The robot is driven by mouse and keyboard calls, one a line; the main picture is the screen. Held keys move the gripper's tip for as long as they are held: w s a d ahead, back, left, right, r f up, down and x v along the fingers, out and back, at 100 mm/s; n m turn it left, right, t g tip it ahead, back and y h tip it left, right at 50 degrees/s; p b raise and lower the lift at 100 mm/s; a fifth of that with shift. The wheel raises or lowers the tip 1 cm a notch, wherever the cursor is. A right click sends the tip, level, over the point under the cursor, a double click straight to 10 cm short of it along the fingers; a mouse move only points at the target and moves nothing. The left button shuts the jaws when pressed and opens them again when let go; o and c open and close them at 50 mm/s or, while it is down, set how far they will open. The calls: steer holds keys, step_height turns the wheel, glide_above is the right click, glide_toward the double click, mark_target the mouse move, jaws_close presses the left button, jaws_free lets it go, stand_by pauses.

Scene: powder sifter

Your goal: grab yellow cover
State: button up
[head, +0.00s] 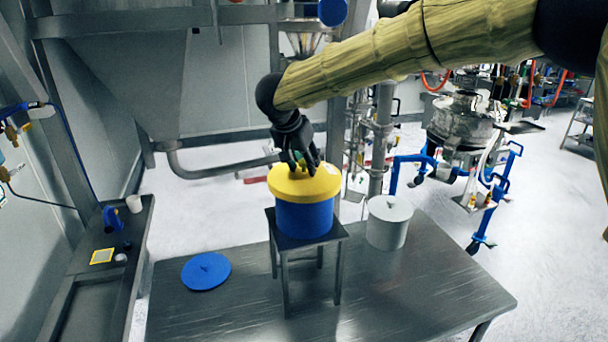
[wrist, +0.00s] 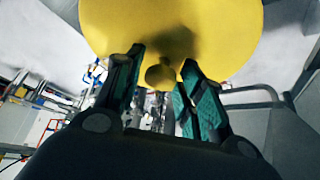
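The yellow cover (head: 318,186) lies on top of a blue drum (head: 306,218), which stands on a small metal stand (head: 340,236). In the wrist view the yellow cover (wrist: 230,35) fills the top, and its round knob (wrist: 160,76) shows between my fingers. My gripper (head: 301,164) is just above the middle of the cover, and its fingers partly hide the knob in the head view. In the wrist view my gripper (wrist: 163,72) is open, with gaps on both sides of the knob.
A blue lid (head: 206,271) lies flat on the metal table (head: 420,290) left of the stand. A white drum (head: 388,222) with a lid stands to the right. A side bench (head: 95,300) at left holds small items. The table's front right is clear.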

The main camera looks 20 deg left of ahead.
steer(key=c, duration=0.6)
